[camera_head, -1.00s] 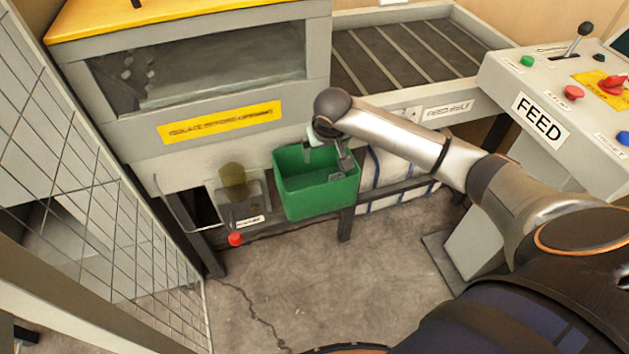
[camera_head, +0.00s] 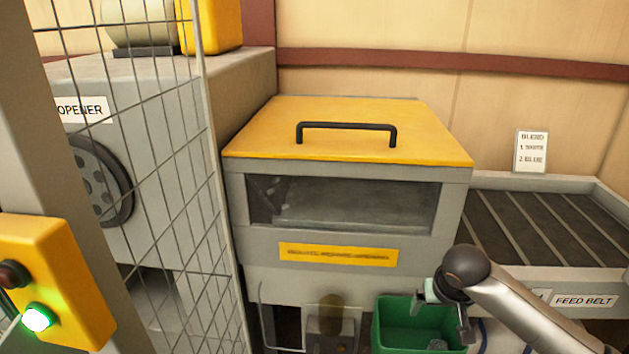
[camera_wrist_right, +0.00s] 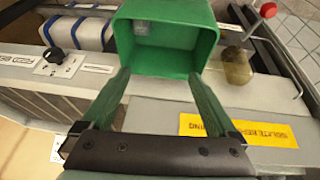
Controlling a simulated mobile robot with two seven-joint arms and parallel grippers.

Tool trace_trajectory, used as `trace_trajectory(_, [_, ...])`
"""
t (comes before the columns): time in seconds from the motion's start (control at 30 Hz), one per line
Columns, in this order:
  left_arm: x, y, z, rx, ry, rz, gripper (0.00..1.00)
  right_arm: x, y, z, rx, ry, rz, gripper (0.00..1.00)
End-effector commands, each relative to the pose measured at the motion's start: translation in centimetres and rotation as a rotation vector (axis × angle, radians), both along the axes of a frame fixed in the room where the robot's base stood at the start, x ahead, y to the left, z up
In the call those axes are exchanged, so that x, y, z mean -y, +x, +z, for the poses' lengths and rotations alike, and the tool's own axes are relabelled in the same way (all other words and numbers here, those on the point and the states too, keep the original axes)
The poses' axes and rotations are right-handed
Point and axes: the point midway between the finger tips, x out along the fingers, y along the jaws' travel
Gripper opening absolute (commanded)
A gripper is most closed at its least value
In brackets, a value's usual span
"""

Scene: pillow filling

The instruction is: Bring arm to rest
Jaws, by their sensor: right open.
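My right arm reaches in from the lower right of the head view. Its gripper (camera_head: 446,311) is over the right side of a green bin (camera_head: 392,337) in front of the machine. In the wrist view the two fingers of this gripper (camera_wrist_right: 162,88) are spread apart with nothing between them, and the green bin (camera_wrist_right: 165,66) lies beyond their tips. A small grey thing (camera_wrist_right: 141,28) shows inside the bin; I cannot tell what it is. My left gripper is not in view.
A grey machine with a yellow lid (camera_head: 350,110) stands behind the bin. The feed belt (camera_head: 540,225) is on the right. A wire mesh guard (camera_head: 180,180) and a yellow box with a green light (camera_head: 38,318) are on the left. A red knob (camera_wrist_right: 267,10) shows in the wrist view.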

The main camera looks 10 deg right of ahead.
Motion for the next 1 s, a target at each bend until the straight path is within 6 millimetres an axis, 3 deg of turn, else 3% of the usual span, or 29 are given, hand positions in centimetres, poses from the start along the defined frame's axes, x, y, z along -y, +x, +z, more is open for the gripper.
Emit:
trace_trajectory(0.27, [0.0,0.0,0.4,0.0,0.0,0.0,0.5,-7.7,-2.5,-8.2,0.074,0.141,0.23,0.94])
trace_trajectory(0.5, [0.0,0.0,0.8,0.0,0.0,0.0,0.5,-13.4,-7.5,-14.1,0.212,0.243,0.375,0.94])
trace_trajectory(0.7, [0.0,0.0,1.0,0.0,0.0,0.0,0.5,-15.3,-13.1,-17.2,0.329,0.247,0.419,0.94])
trace_trajectory(0.9, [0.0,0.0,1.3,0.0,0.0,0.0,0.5,-15.0,-18.6,-18.6,0.408,0.176,0.436,0.94])
trace_trajectory(1.0, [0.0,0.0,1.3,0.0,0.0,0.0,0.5,-14.6,-20.4,-18.8,0.427,0.14,0.444,0.94])
